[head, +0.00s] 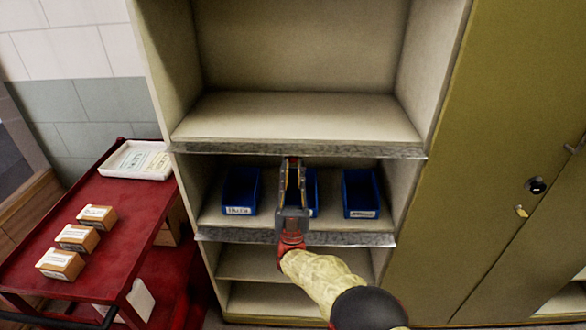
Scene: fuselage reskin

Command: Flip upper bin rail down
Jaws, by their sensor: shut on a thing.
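The upper bin rail (215,148) is a worn grey metal strip along the front edge of the shelf above the blue bins. It runs the full width of the cabinet bay and looks level. My gripper (292,163) reaches up in front of the bay, its fingertips at the middle of this rail. It is shut on the rail; the exact contact is small and hard to see. A lower rail (350,239) of the same kind runs along the shelf below the bins, behind my wrist.
Blue bins, one at left (240,190) and one at right (360,193), stand on the middle shelf; my gripper partly hides a third. A red cart (130,215) with small boxes and a white tray (137,160) stands left. Olive cabinet doors (490,130) are at right.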

